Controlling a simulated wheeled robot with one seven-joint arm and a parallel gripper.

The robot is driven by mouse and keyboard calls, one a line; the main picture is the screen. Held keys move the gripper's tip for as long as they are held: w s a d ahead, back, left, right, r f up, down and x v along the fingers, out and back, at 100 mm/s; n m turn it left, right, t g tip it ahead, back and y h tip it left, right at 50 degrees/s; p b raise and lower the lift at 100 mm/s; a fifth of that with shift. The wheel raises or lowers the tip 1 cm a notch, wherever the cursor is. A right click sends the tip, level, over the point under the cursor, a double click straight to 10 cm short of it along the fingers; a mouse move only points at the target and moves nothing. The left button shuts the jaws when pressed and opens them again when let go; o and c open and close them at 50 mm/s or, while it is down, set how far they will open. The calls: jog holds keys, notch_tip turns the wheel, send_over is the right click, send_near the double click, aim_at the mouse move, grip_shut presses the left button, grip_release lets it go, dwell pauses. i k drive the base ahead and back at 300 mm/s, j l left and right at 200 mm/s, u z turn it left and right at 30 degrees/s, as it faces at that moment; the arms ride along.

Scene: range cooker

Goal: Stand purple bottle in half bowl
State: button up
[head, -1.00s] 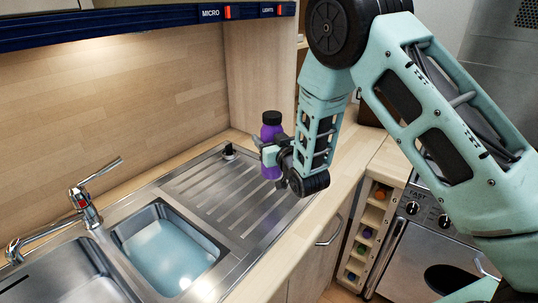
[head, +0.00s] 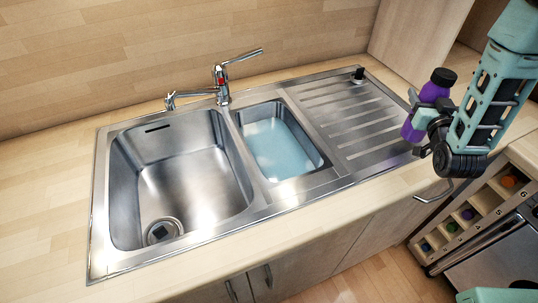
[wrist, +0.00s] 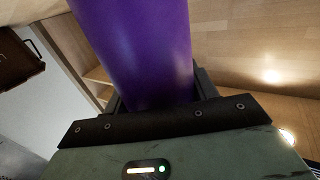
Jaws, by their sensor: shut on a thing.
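The purple bottle (head: 430,98) with a black cap is upright at the right of the head view. My gripper (head: 423,118) is shut around its body and holds it up near the right end of the drainer. In the wrist view the purple bottle (wrist: 140,50) fills the middle between the jaws (wrist: 157,95). The half bowl (head: 279,145) is the small sink basin between the large bowl and the drainer.
The large sink bowl (head: 180,175) is empty but for its drain. The tap (head: 221,85) stands behind the two bowls. The ribbed drainer (head: 350,115) is otherwise clear. A rack with coloured items (head: 470,215) is below right.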

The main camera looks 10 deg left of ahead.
aim_at(267, 147)
jog(key=i+l+u, duration=0.1)
jog(key=u, duration=0.35)
jog(key=l+u, duration=0.15)
jog(key=u, duration=0.3)
jog(key=l+u, duration=0.15)
jog(key=u, duration=0.3)
jog(key=l, duration=0.55)
jog(key=i+l, duration=0.1)
jog(key=l, duration=0.4)
